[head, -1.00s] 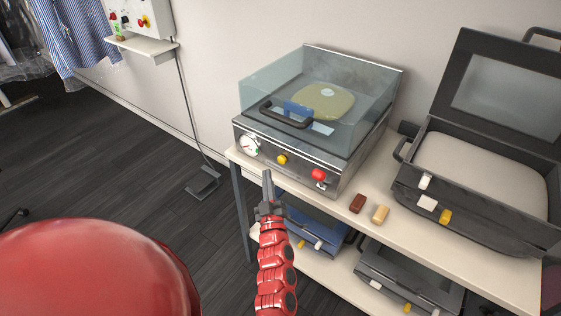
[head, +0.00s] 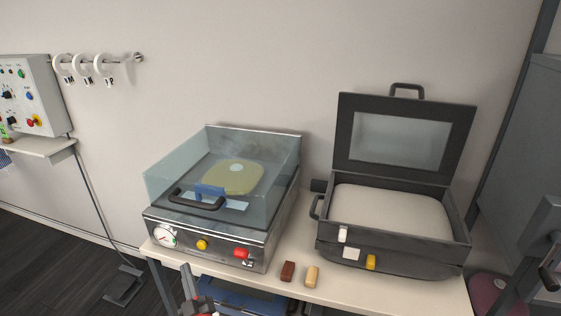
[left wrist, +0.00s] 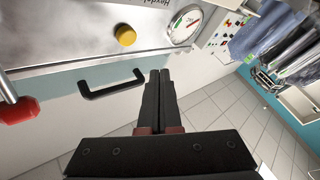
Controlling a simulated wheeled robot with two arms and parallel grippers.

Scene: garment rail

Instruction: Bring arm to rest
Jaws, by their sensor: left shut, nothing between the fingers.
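My left gripper (head: 188,283) is at the bottom of the head view, in front of the table's front edge and below the machine with the glass lid. In the left wrist view its two black fingers (left wrist: 160,85) lie together, shut and empty. They point toward the machine's front panel, close to a black handle (left wrist: 112,84), with a yellow knob (left wrist: 125,35) and a gauge (left wrist: 184,26) beyond. I cannot tell whether they touch anything.
The glass-lidded machine (head: 205,235) stands on the white table (head: 385,292). An open black case (head: 400,245) is to its right. A brown block (head: 287,271) and a tan block (head: 312,277) lie in front. A foot pedal (head: 124,286) is on the floor at left.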

